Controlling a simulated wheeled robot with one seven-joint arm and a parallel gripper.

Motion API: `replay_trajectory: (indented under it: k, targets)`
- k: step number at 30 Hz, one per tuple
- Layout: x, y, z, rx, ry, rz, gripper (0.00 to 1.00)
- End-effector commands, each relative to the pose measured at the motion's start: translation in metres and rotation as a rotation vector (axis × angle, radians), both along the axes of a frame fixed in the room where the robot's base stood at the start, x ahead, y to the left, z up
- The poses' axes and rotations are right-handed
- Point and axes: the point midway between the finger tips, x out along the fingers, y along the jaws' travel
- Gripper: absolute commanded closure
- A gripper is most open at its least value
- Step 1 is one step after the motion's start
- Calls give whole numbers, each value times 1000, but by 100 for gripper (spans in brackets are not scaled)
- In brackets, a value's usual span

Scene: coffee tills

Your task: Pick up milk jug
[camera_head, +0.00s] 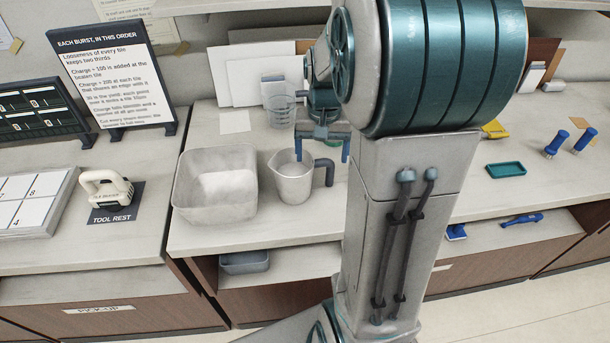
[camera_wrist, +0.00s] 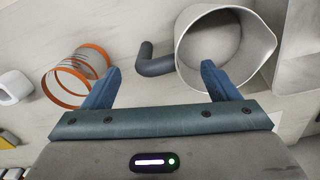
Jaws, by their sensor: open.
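The milk jug (camera_head: 292,184) is a pale grey, open-topped jug with a dark grey handle on its right side. It stands upright on the counter. My gripper (camera_head: 322,156) hangs over its handle side, open, with its blue fingers pointing down. In the wrist view the jug (camera_wrist: 205,78) is at the upper right and looks empty. There the dark handle (camera_wrist: 155,66) appears in the gap between the open fingers (camera_wrist: 160,70). The right finger overlaps the jug's rim in the picture; I cannot tell whether they touch.
A pale square tub (camera_head: 215,200) stands left of the jug. A clear measuring jug (camera_head: 281,108) stands behind it. A clear, orange-rimmed cylinder (camera_wrist: 83,72) is near the left finger in the wrist view. A teal tray (camera_head: 506,170) lies farther right.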

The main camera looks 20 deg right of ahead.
Motion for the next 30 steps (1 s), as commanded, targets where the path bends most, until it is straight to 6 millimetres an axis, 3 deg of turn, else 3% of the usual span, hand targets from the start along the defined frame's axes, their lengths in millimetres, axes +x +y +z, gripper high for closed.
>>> replay_trajectory:
  k: [12,20,23,27,30]
  targets:
    - [2,-3,-50,0,2,0,19]
    - [2,-3,-53,0,0,0,19]
    - [2,-3,-53,0,0,0,41]
    - [2,-3,-53,0,0,0,80]
    - [2,-3,-53,0,0,0,82]
